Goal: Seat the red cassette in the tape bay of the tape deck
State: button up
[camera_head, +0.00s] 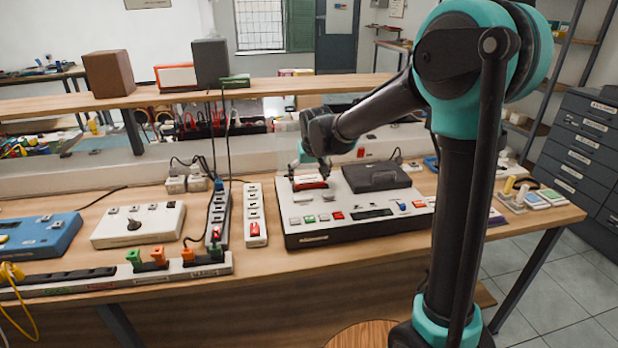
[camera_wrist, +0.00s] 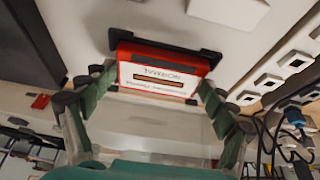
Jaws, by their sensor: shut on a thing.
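The red cassette (camera_head: 309,181) with a white label is at the tape bay of the tape deck (camera_head: 320,238), on the left of its top. My gripper (camera_head: 322,172) is above it and shut on it. In the wrist view the cassette (camera_wrist: 160,72) is between the two green fingers of my gripper (camera_wrist: 157,85). The dark rim of the tape bay (camera_wrist: 198,57) shows beyond the cassette and to both sides of its far edge. I cannot tell how deep the cassette sits in the bay. The cassette and fingers hide most of the bay.
A dark lidded part (camera_head: 376,177) is on the deck's right side, with buttons along the front. A white power strip (camera_head: 255,215) stands close on the left, with cables near it. A white box with a knob (camera_head: 138,224) is farther left. A shelf (camera_head: 200,92) runs behind.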

jog(key=o, duration=1.1)
jog(key=shift+w+a+r+v, duration=0.15)
jog(key=shift+w+v, duration=0.15)
jog(key=shift+v, duration=2.65)
jog(key=shift+w+a+r+v, duration=0.1)
jog(key=shift+w+v, duration=0.25)
jog(key=shift+v, duration=2.55)
jog(key=shift+w+a+r+v, duration=0.15)
jog(key=shift+w+v, duration=0.15)
jog(key=shift+v, duration=2.65)
jog(key=shift+d, duration=0.1)
jog(key=shift+s, duration=0.1)
